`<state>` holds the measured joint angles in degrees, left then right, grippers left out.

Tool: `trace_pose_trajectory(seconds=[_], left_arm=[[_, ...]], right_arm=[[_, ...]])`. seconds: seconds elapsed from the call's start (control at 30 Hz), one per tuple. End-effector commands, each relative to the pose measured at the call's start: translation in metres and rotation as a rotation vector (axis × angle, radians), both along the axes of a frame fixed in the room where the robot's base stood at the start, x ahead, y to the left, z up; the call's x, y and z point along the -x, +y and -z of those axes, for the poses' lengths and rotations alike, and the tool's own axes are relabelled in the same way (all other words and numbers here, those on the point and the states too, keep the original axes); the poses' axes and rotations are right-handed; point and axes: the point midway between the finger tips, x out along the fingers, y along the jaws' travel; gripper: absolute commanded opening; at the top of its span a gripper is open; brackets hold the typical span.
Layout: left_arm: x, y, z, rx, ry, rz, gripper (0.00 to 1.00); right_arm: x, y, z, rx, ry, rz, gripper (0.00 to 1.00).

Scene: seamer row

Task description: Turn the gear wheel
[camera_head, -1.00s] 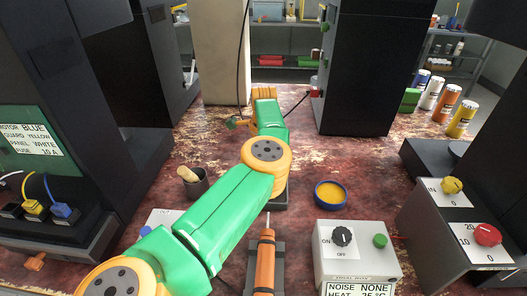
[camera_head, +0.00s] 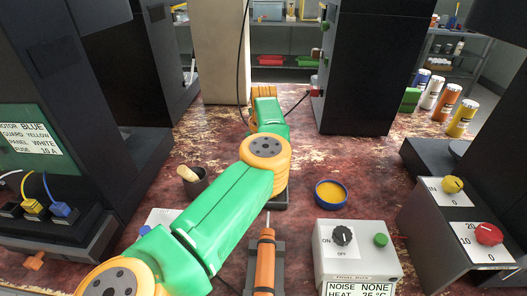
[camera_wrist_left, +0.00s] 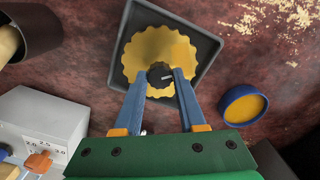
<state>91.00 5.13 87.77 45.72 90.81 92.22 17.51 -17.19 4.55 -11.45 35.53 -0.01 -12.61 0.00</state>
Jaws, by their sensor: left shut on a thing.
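The gear wheel (camera_wrist_left: 138,52) is yellow and toothed, with a dark round hub (camera_wrist_left: 160,71) at its middle. It lies on a dark square plate (camera_wrist_left: 196,22) in the left wrist view. The blue fingers of my left gripper (camera_wrist_left: 160,77) reach over the wheel, one on each side of the hub, and are shut on it. A squarish yellow piece (camera_wrist_left: 181,54) shows on the wheel near the right fingertip. In the head view my left arm hides the wheel and the gripper's tips. My right gripper is not in view.
An orange-handled screwdriver (camera_head: 265,262), a grey switch box (camera_head: 362,262), a blue-rimmed yellow dish (camera_head: 331,194) and a dark cup (camera_head: 195,185) stand around my arm. Tall dark machines flank the worn red table. Several cans (camera_head: 447,103) stand at the back right.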

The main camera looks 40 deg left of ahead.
Motion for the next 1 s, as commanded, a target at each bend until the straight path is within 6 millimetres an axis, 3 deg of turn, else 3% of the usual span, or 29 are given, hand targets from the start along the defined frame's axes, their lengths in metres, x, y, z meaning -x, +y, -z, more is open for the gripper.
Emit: trace_pose_trajectory(seconds=[1.0], left_arm=[[-0.0001, 0.0004, 0.0005, -0.001, -0.001, 0.961, 0.00]], right_arm=[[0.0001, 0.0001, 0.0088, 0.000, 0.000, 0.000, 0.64]])
